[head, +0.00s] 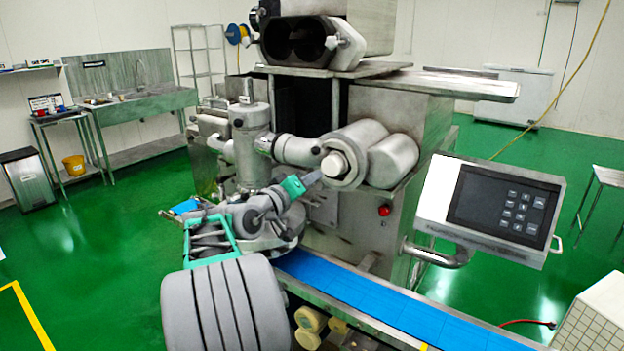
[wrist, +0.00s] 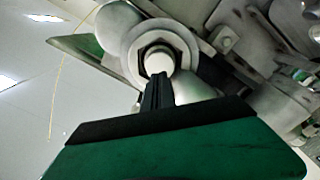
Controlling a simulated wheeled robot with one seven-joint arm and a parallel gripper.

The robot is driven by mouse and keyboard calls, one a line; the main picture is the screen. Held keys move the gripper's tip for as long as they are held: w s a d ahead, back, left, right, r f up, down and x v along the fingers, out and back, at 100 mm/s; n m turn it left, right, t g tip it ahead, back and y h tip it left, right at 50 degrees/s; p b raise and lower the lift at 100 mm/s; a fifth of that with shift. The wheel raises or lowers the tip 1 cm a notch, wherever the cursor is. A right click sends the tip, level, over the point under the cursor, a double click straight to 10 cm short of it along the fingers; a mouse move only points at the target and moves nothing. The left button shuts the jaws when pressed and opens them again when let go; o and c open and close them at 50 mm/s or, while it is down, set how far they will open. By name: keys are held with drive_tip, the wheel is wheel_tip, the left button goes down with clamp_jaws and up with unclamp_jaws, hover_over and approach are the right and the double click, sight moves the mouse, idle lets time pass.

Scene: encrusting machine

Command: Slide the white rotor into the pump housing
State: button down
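The white rotor (head: 334,165) shows as a pale round end at the mouth of the grey metal pump housing (head: 372,140). In the wrist view the rotor (wrist: 158,61) sits within the round rim of the housing (wrist: 186,41), with a dark gap around part of it. How deep it sits I cannot tell. My gripper (head: 314,177) points at the rotor from the lower left. In the wrist view the dark fingers of my gripper (wrist: 158,80) lie close together, with their tips at the rotor's lower edge. Whether they touch it is unclear.
A control panel (head: 500,205) juts out on the right of the machine. A blue conveyor belt (head: 375,300) runs below the housing. A red button (head: 384,210) is on the machine's front. Metal pipework (head: 247,150) stands left of the housing. Open green floor lies at the left.

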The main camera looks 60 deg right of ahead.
idle(0.3)
drive_tip(key=shift+s+d+p, duration=0.15)
drive_tip(key=shift+d+p, duration=0.05)
drive_tip(key=shift+d, duration=0.85)
drive_tip(key=shift+s+d+p, duration=0.2)
drive_tip(key=shift+d, duration=0.8)
drive_tip(key=shift+s+d+p, duration=0.15)
drive_tip(key=shift+d+p, duration=0.05)
drive_tip(key=shift+d, duration=0.85)
drive_tip(key=shift+a, duration=0.1)
drive_tip(key=b, duration=0.5)
approach(329, 168)
drive_tip(key=shift+a+r, duration=0.1)
drive_tip(key=shift+a, duration=0.85)
